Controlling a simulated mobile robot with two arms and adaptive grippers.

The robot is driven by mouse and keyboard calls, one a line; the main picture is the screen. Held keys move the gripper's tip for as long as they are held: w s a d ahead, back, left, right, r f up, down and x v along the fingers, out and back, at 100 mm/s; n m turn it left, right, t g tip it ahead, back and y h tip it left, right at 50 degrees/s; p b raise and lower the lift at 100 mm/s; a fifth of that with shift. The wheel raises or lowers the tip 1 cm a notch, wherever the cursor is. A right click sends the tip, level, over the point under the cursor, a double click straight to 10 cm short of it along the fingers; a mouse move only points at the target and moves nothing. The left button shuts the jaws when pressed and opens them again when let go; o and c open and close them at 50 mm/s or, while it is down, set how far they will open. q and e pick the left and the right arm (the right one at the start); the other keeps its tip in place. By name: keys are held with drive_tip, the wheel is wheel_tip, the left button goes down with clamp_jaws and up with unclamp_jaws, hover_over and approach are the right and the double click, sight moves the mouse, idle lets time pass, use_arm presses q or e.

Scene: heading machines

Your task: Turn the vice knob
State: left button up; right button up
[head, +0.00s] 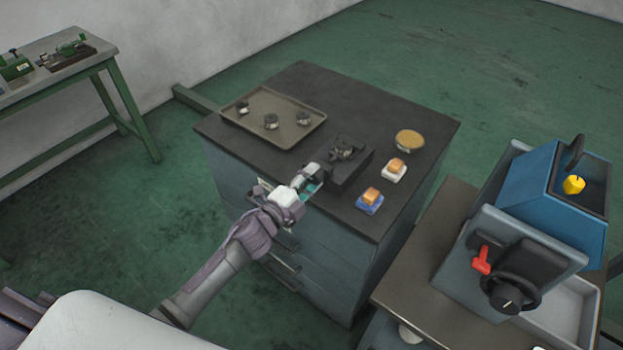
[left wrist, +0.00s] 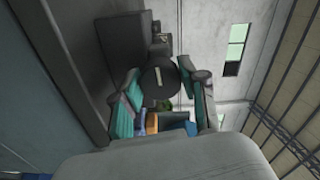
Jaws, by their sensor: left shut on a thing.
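A dark vice (head: 351,170) sits on the black top of the blue-grey cabinet, near its front edge. My left gripper (head: 312,178) reaches in at the front of the vice and hides the knob in the head view. Its teal-padded fingers also show in the left wrist view (left wrist: 163,98), shut on the knob from both sides. My right gripper is in neither view.
A tray (head: 268,138) with several small dark parts lies at the back left of the cabinet top (head: 309,82). A round tan-topped item (head: 410,141) and two orange-topped button boxes (head: 369,201) (head: 394,171) stand right of the vice. A bench with machines (head: 526,265) is at right.

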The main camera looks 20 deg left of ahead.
use_arm(q)
drive_tip(key=shift+f, duration=0.1)
drive_tip(key=o, duration=1.1)
drive_tip(key=shift+o, duration=0.2)
drive_tip(key=v, duration=1.2)
